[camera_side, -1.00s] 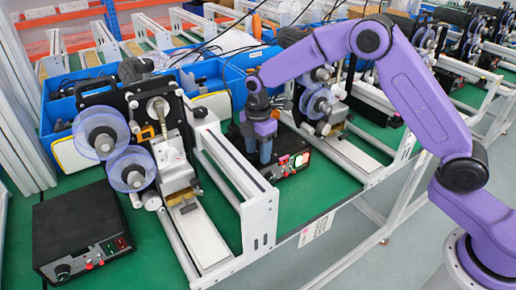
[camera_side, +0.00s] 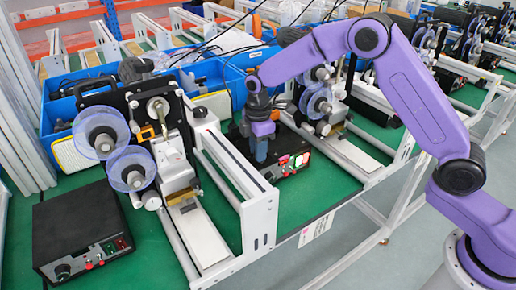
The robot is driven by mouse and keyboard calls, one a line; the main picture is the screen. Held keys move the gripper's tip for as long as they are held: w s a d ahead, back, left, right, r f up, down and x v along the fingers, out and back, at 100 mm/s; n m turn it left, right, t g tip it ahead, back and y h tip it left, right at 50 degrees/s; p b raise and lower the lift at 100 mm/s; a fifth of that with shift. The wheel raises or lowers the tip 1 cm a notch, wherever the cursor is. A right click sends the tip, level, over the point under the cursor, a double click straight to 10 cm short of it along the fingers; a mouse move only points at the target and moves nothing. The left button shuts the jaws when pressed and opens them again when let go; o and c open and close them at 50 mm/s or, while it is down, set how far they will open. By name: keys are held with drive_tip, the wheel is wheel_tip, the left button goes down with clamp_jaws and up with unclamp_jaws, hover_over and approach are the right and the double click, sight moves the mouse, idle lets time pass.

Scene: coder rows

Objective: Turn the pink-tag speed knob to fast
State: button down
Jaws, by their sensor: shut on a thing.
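My gripper (camera_side: 261,155) points down at the left front of the rear black control box (camera_side: 290,163). Its fingers are shut at the spot where that box's speed knob would sit. The knob itself is hidden behind the fingers, so its setting cannot be read. That box shows a lit red-orange switch and a green one at its right. A second black control box (camera_side: 82,232) stands at the front left, with its own black knob (camera_side: 63,271) uncovered. A small pink mark (camera_side: 303,239) shows by the white label on the table edge below the rear box.
Coding machines with clear blue reels (camera_side: 131,167) stand beside both boxes. A white frame rail (camera_side: 258,215) rises just left of my gripper. Blue bins (camera_side: 250,58) lie behind. Some green tabletop (camera_side: 315,190) is bare in front of the rear box.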

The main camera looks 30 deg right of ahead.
drive_tip(key=m, duration=0.4)
drive_tip(key=shift+m, duration=0.3)
drive_tip(key=m, duration=0.4)
drive_tip(key=shift+m, duration=0.3)
drive_tip(key=c, duration=0.9)
unclamp_jaws()
wheel_tip(320, 180, up, 18)
drive_tip(key=shift+f, duration=0.25)
